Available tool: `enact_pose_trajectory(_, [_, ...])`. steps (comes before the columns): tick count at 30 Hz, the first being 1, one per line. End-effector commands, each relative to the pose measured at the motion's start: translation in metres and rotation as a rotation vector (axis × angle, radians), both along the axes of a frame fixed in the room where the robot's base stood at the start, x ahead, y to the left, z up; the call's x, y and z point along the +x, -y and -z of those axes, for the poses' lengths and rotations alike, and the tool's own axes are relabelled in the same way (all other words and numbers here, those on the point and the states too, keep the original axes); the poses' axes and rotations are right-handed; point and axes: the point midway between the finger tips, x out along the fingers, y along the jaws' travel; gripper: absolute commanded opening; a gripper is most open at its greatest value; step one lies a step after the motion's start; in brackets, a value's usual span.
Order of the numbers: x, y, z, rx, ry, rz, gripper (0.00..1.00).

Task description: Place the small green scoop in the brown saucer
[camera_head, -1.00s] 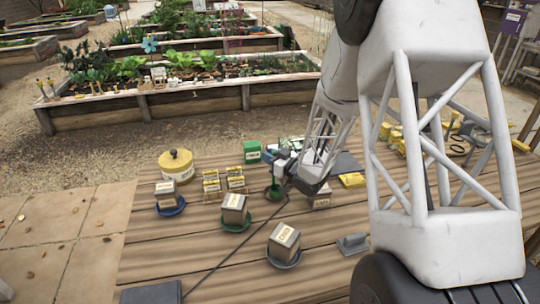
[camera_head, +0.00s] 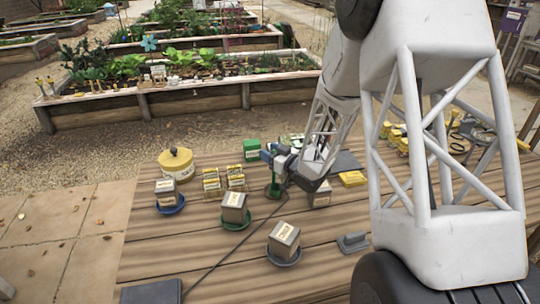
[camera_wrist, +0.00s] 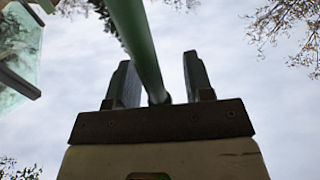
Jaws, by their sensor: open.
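My gripper (camera_head: 275,158) is open at the far side of the table, beside an upright green post on a round green base (camera_head: 273,191). In the wrist view my two dark fingers (camera_wrist: 158,62) point up toward the sky, with a green rod (camera_wrist: 135,35) crossing between or in front of them. I cannot tell whether the rod is the post or part of the small green scoop, or whether the fingers touch it. I cannot make out the scoop for sure. No brown saucer shows clearly; my arm hides part of the table.
Labelled boxes stand on a blue saucer (camera_head: 171,210), a green saucer (camera_head: 238,226) and a dark grey saucer (camera_head: 284,262). A yellow lidded pot (camera_head: 176,166), yellow packets (camera_head: 236,178) and a green box (camera_head: 252,149) stand behind. The front middle planks are mostly clear.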

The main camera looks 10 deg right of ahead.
Motion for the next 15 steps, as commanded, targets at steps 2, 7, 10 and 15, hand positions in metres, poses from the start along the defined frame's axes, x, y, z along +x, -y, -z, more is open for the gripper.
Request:
enact_pose_trajectory(2, [-0.008, 0.006, 0.001, 0.0, 0.0, 0.001, 0.47])
enact_pose_trajectory(7, [-0.028, 0.019, 0.001, 0.001, -0.001, 0.002, 0.47])
enact_pose_trajectory(10, [-0.04, 0.028, 0.0, 0.0, 0.0, 0.003, 0.47])
enact_pose_trajectory(15, [-0.062, 0.042, 0.001, 0.001, -0.001, 0.003, 0.47])
